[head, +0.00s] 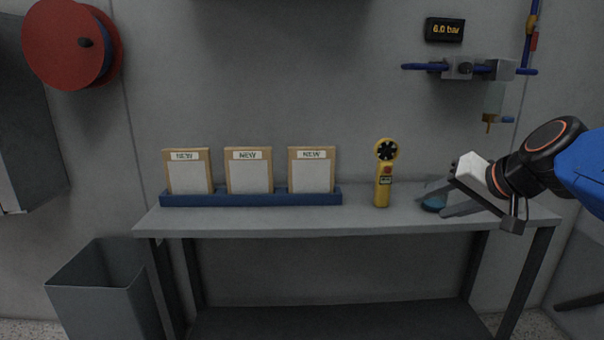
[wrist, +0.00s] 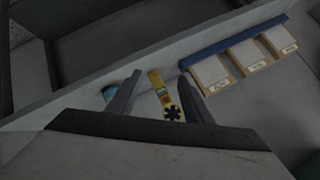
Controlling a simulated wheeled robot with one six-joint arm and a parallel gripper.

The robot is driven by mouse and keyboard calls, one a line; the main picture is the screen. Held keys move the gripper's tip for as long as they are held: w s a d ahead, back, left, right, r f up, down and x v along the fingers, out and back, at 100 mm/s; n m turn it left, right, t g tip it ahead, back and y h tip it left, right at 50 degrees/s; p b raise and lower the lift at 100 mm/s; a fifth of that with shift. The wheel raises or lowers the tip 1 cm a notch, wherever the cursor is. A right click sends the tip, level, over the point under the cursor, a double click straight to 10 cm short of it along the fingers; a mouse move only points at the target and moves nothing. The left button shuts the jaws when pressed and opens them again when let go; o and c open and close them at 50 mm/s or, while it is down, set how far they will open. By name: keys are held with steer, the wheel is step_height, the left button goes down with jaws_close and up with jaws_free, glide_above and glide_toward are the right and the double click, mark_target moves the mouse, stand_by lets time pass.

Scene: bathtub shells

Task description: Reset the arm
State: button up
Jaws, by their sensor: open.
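My gripper (head: 466,200) is at the right of the head view, above the right part of the grey table (head: 300,221). Its two fingers are spread apart with nothing between them in the head view. In the wrist view my gripper (wrist: 160,97) shows two dark fingers apart. A yellow handheld meter (head: 383,178) with a black fan wheel stands upright on the table, left of my gripper. In the wrist view the yellow meter (wrist: 158,84) appears between the fingers but farther off. A blue round object (head: 433,203) is partly hidden behind my gripper.
A blue rack (head: 250,199) holds three framed panels marked NEW (head: 249,172) at the table's left. A grey bin (head: 103,285) stands at lower left. A red reel (head: 68,42), pipes (head: 468,68) and a 6.0 bar display (head: 445,30) are on the wall.

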steer(key=s+f+n+g+h, duration=0.3)
steer(key=s+f+n+g, duration=0.1)
steer(key=s+f, duration=1.5)
steer(key=shift+f+g, duration=0.4)
steer(key=shift+f, duration=0.3)
stand_by(2.8)
